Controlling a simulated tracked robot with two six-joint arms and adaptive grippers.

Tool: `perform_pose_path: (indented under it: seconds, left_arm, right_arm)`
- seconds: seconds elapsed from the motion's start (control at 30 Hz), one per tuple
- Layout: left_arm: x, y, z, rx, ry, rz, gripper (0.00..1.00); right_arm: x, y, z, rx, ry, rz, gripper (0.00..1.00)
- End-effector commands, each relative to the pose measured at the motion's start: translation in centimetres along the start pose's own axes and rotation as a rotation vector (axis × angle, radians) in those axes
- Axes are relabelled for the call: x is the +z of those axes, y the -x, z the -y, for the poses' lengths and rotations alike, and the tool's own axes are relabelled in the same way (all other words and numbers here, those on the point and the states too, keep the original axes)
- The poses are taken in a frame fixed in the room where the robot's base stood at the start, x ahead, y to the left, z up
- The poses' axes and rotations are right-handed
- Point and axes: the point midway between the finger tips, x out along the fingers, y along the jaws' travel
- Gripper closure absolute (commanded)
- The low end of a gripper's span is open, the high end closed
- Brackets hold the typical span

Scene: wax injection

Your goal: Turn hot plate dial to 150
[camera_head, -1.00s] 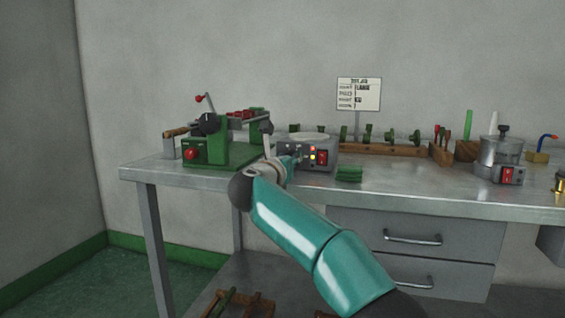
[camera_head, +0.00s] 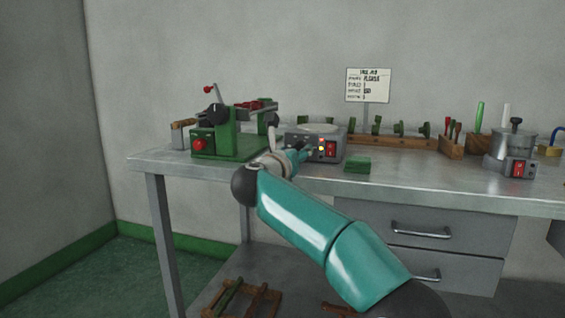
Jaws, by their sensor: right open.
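The hot plate (camera_head: 325,130) is a grey box with a pale round top, on the bench left of the middle. Its front has a lit red switch (camera_head: 331,150) and small indicator lights (camera_head: 321,146). My right gripper (camera_head: 307,148) is at the left part of the hot plate's front, at the end of my teal arm. It is open. The gripper and wrist cover the dial area, so I cannot see the dial's setting or whether the fingers touch it. My left gripper is not in view.
A green machine (camera_head: 228,146) with red knobs stands left of my wrist. A green block (camera_head: 357,164) lies right of the hot plate. A sign (camera_head: 368,86), a wooden rack (camera_head: 395,141) and a metal pot (camera_head: 511,147) stand farther right. The bench front (camera_head: 420,190) is clear.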

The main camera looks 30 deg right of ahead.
Motion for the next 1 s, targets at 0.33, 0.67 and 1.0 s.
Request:
perform_pose_path:
  seconds: [0.33,0.67,1.0]
  left_arm:
    - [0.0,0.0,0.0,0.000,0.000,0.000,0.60]
    - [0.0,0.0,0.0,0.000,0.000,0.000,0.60]
    - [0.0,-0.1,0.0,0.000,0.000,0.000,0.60]
  right_arm:
    - [0.0,6.8,0.0,0.004,-0.001,0.002,0.44]
    - [-0.1,10.1,0.1,-0.001,-0.001,0.001,0.44]
    - [-0.1,10.2,0.1,-0.001,-0.001,0.001,0.44]
